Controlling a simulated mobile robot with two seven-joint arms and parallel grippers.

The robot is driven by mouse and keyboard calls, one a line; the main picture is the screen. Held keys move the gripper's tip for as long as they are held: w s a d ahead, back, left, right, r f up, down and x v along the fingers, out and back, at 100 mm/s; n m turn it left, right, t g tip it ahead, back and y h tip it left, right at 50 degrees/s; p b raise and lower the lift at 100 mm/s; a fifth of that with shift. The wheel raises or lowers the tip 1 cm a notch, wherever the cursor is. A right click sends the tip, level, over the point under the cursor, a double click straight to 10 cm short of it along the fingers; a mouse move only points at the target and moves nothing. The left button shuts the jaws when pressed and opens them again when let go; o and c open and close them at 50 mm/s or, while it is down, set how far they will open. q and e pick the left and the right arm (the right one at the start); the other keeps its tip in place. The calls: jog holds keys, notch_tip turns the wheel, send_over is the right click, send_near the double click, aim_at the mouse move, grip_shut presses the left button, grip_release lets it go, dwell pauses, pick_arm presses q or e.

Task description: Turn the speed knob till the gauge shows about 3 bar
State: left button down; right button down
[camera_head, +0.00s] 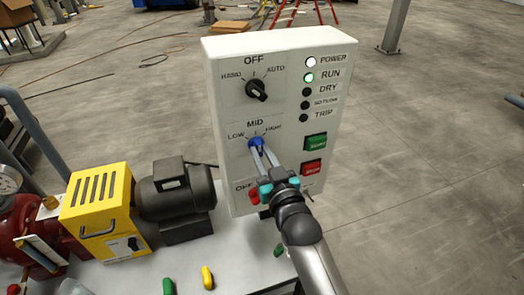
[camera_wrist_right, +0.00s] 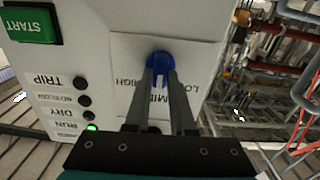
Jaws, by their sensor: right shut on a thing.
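The speed knob (camera_head: 256,142) is blue and sits on the white control box, under the labels LOW, MID and HIGH. It also shows in the right wrist view (camera_wrist_right: 160,61). My right gripper (camera_head: 259,150) is shut on the knob, with its two long grey fingers on either side. The fingers hide part of the knob, so I cannot tell its exact setting. A round white-faced gauge (camera_head: 8,181) is at the left edge of the head view, cut off by the frame; its reading is too small to tell. My left gripper is not in view.
The control box (camera_head: 222,120) carries a black selector knob (camera_head: 256,90), a green START button (camera_head: 316,142) and a red stop button (camera_head: 312,168). The POWER and RUN lamps are lit. A yellow unit (camera_head: 98,205) and dark motor (camera_head: 172,190) stand left.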

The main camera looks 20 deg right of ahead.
dwell(0.5)
jog(key=c, duration=0.8)
grip_release()
jog(key=shift+o, duration=0.2)
jog(key=shift+s, duration=0.1)
jog(key=s+b, duration=0.1)
jog(key=s, duration=1.4)
jog(key=shift+d+b, duration=0.25)
jog(key=shift+b, duration=0.05)
